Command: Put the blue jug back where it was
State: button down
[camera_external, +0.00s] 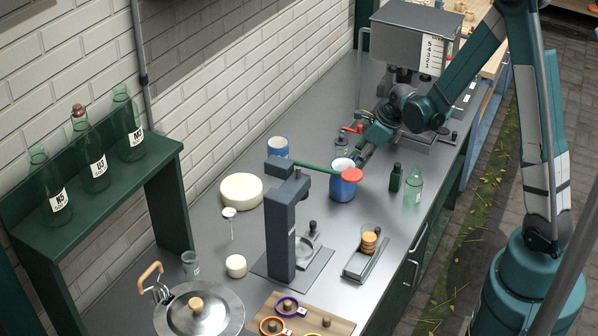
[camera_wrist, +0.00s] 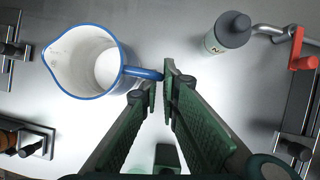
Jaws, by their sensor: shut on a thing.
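The blue jug (camera_external: 343,188) has a white inside and is upright over the grey counter. In the wrist view the jug (camera_wrist: 84,88) is at upper left, its spout to the left and its blue handle to the right. My gripper (camera_wrist: 159,82) is shut on the handle, with a finger on each side. In the outside view my gripper (camera_external: 357,158) is just behind the jug, partly hidden. I cannot tell whether the jug's base touches the counter. A second blue vessel (camera_external: 278,148) stands near the wall.
A press (camera_external: 281,225) has a green lever ending in a red knob (camera_external: 352,174), which overlaps the jug in the outside view. A white round block (camera_external: 241,190) lies left.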

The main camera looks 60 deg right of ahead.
jog(key=shift+f, duration=0.1)
jog(key=c, duration=3)
grip_release()
jog(key=o, duration=0.4)
jog(key=shift+r, duration=0.2)
jog(key=v, duration=1.1)
jog(key=shift+s+r+p, duration=0.2)
jog(key=shift+r+p, duration=0.1)
jog(key=shift+r, duration=0.05)
